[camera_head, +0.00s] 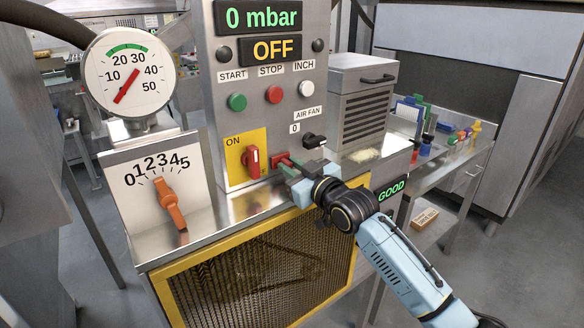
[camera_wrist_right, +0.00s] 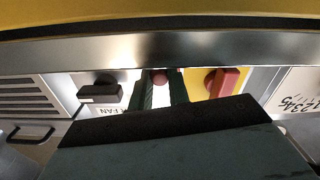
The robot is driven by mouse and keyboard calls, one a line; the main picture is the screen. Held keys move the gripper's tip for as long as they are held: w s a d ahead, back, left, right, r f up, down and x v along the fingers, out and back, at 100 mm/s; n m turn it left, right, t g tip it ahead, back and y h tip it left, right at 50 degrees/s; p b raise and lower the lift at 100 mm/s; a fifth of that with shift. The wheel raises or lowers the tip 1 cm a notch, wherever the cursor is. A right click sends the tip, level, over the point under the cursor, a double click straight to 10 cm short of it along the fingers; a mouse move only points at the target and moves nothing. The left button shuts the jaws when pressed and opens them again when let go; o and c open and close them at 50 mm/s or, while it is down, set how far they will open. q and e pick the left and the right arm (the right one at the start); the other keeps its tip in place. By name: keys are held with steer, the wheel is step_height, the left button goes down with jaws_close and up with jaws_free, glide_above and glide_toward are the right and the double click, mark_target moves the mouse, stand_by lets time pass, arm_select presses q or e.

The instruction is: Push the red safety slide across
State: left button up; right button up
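The red safety slide (camera_head: 280,159) is a small red piece low on the grey control panel, right of the yellow ON plate; its far part is hidden by my gripper. My right gripper (camera_head: 287,166) is at the slide, its fingers pointing at the panel. In the right wrist view the two fingers (camera_wrist_right: 160,88) stand a little apart, and a red end of the slide (camera_wrist_right: 160,75) shows between their tips. I cannot tell whether the fingers press on it. My left gripper is not in view.
A red rotary handle (camera_head: 252,160) on the yellow plate (camera_head: 235,146) is close left of the slide. A black AIR FAN knob (camera_head: 314,141) sits just right and above. An orange lever (camera_head: 170,203) is on the dial plate at left. A metal ledge (camera_head: 244,203) runs below the panel.

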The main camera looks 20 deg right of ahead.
jaws_close()
steer(key=a, duration=0.1)
steer(key=s+a+p, duration=0.1)
steer(key=a+p, duration=0.1)
steer(key=a, duration=0.1)
steer(key=shift+s+a, duration=0.1)
steer(key=shift+s, duration=0.15)
steer(key=o, duration=0.8)
jaws_free()
steer(key=shift+o, duration=0.2)
